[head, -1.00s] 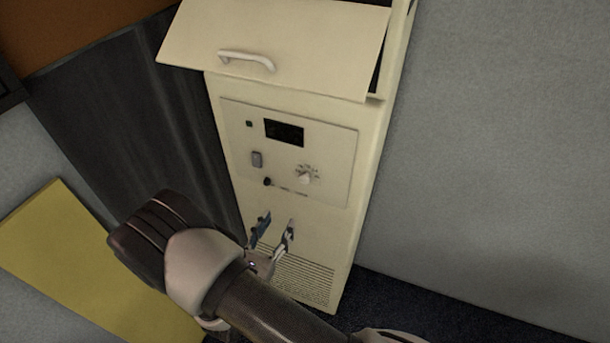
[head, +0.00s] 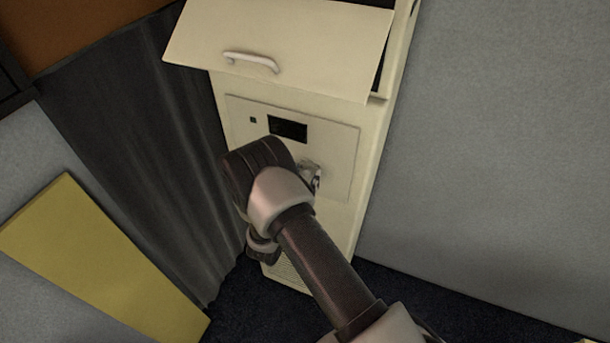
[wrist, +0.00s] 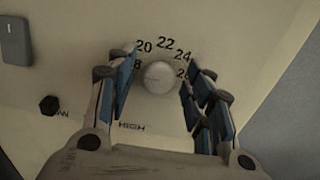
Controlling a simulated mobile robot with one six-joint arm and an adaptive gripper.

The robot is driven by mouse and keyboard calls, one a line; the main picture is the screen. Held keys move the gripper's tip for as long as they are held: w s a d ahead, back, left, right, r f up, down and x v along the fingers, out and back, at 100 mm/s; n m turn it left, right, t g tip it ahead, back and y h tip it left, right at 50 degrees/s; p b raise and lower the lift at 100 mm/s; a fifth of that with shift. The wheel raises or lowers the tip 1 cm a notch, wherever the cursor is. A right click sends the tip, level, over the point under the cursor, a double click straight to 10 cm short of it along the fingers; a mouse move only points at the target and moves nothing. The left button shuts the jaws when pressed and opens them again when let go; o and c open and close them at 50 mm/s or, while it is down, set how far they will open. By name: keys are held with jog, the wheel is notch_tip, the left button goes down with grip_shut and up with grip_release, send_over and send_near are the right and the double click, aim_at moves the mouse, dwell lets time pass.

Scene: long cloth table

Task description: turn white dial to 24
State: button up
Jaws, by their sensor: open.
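The white dial (wrist: 160,77) is a round knob on the cream panel of the cabinet, seen in the wrist view. Black numbers surround it, with 20, 22 and 24 readable above it and to its right; others are partly covered by the fingers. My gripper (wrist: 158,90) is open, with one blue-padded finger on each side of the dial and gaps between pads and knob. The dial's pointer mark cannot be made out. In the head view my gripper (head: 314,178) is at the panel, mostly behind my wrist, and the dial is largely hidden.
The cream cabinet (head: 338,222) has a tilted-open door with a handle (head: 251,62) above the panel. A dark display (head: 288,130) is above my wrist. A grey switch (wrist: 15,41) and black knob (wrist: 49,105) are left of the dial. A grey wall (head: 490,150) stands to the right.

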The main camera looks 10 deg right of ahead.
jog(key=shift+w+d, duration=0.1)
jog(key=shift+w, duration=0.05)
jog(key=c, duration=1)
